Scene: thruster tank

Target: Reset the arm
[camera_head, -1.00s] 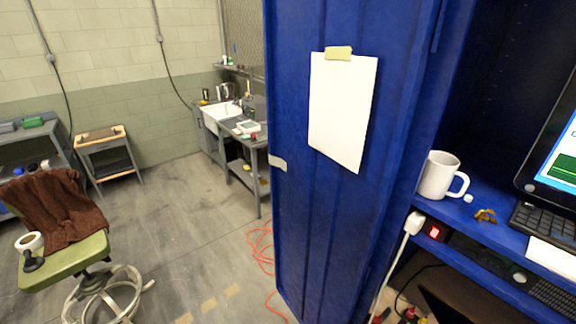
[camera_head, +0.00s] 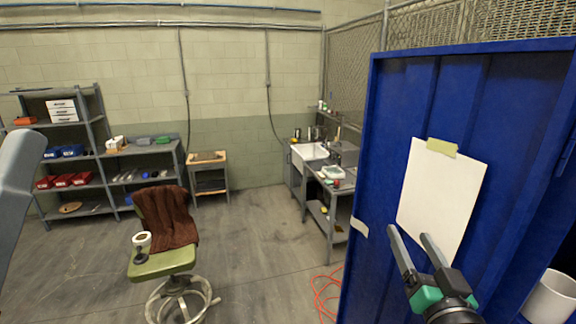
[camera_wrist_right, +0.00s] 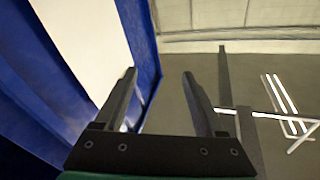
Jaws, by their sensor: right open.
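My right gripper (camera_head: 412,238) shows at the lower right of the head view, in front of the blue cabinet's side. Its two dark fingers are apart and nothing is between them. In the right wrist view the open fingers (camera_wrist_right: 160,82) also show, with the floor beyond them. A white sheet of paper (camera_head: 440,195) is taped to the cabinet side (camera_head: 400,110), just behind the fingers. I cannot tell whether they touch it. A grey arm link of mine shows at the left edge of the head view. My left gripper is not seen.
A green chair (camera_head: 165,262) with a brown cloth and a tape roll stands at the lower left. A white mug (camera_head: 548,298) is partly visible at the lower right. A sink (camera_head: 310,152), shelves (camera_head: 75,150) and a small table (camera_head: 208,160) line the back.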

